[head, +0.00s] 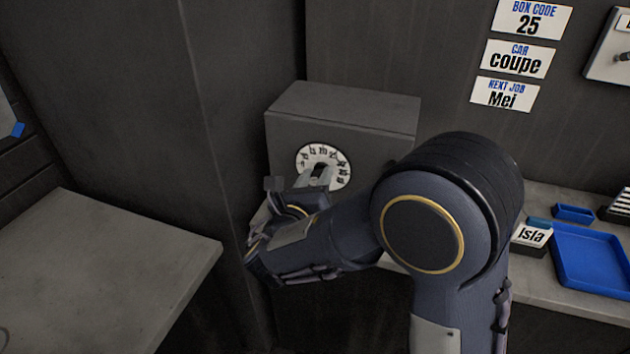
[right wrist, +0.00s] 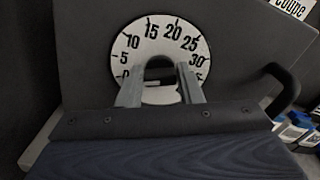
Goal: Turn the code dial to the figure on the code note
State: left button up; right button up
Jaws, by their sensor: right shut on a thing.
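The code note (head: 528,20) on the back wall reads "BOX CODE 25". The code dial (head: 309,154) is a white round face with black figures on the front of a grey box (head: 345,105). In the right wrist view the dial (right wrist: 150,38) shows figures from 0 through 35 around its rim, with 15 and 20 near the top and 25 to the upper right. My right gripper (head: 318,174) is at the dial's centre; its two fingers (right wrist: 160,92) are shut on the dark knob. Which figure the knob points to is unclear. My left gripper is out of view.
Notes reading "CAR coupe" (head: 518,60) and "NEXT JOB Mei" (head: 504,94) hang below the code note. A blue tray (head: 590,262) and an "Isla" card (head: 532,235) lie on the right bench. A grey worktop (head: 100,270) at left is bare. A black handle (right wrist: 287,88) is right of the dial.

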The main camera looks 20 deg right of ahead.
jog(key=m+b, duration=0.3)
jog(key=shift+f+m, duration=0.25)
jog(key=shift+m, duration=0.05)
jog(key=shift+s+d+f+m+b, duration=0.1)
jog(key=shift+d+m+b, duration=0.05)
jog(key=shift+m+b, duration=6.4)
jog(key=shift+s+d+f+m+b, duration=0.1)
jog(key=shift+m+b, duration=5.65)
jog(key=shift+b, duration=1.6)
jog(key=o, duration=1)
